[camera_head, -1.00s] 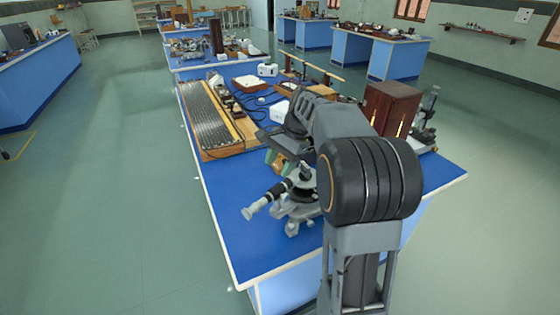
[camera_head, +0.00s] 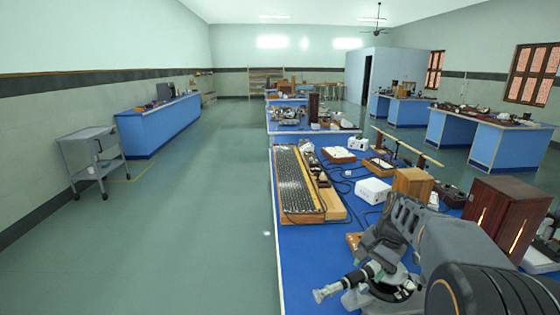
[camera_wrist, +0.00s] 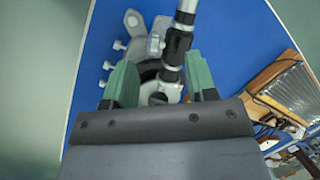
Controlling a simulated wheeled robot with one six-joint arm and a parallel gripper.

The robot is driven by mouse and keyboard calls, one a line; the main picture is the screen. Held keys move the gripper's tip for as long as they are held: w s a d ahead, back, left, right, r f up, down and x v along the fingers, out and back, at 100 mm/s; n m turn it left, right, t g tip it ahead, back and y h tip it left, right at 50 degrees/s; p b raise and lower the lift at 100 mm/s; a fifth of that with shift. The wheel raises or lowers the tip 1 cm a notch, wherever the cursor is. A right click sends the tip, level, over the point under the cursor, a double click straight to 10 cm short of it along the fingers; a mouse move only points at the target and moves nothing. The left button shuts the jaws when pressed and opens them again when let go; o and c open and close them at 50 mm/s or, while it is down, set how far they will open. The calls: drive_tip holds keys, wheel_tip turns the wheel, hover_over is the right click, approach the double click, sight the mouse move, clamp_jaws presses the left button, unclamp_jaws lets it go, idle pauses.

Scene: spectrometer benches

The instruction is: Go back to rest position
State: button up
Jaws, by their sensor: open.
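My gripper (camera_wrist: 160,84) is open in the wrist view, its two green fingers apart with nothing held between them. A spectrometer (camera_head: 385,285) with a grey base and a black and silver telescope stands on the blue bench (camera_head: 300,275). In the wrist view the spectrometer (camera_wrist: 135,45) lies beyond and below the fingers; I cannot tell the exact gap. In the head view my grey arm reaches over the bench at lower right, and its end is by the spectrometer. The fingers are mostly hidden there.
A ridged board (camera_head: 293,182), a white box (camera_head: 373,191) and a dark wooden cabinet (camera_head: 505,215) stand on the bench. A grey trolley (camera_head: 92,158) and another blue bench (camera_head: 160,122) are at left. The floor (camera_head: 200,235) between is clear.

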drive_tip(key=s+a+n+t+h, duration=0.1)
drive_tip(key=s+a+n, duration=0.3)
drive_tip(key=s, duration=0.3)
drive_tip(key=s+a+n+t+h, duration=0.2)
drive_tip(key=s+a+n, duration=0.2)
drive_tip(key=s, duration=0.4)
drive_tip(key=shift+n+t, duration=0.3)
drive_tip(key=shift+n, duration=0.2)
drive_tip(key=shift+s+f, duration=0.1)
drive_tip(key=shift+c, duration=0.3)
drive_tip(key=shift+c, duration=0.6)
drive_tip(key=shift+d, duration=0.2)
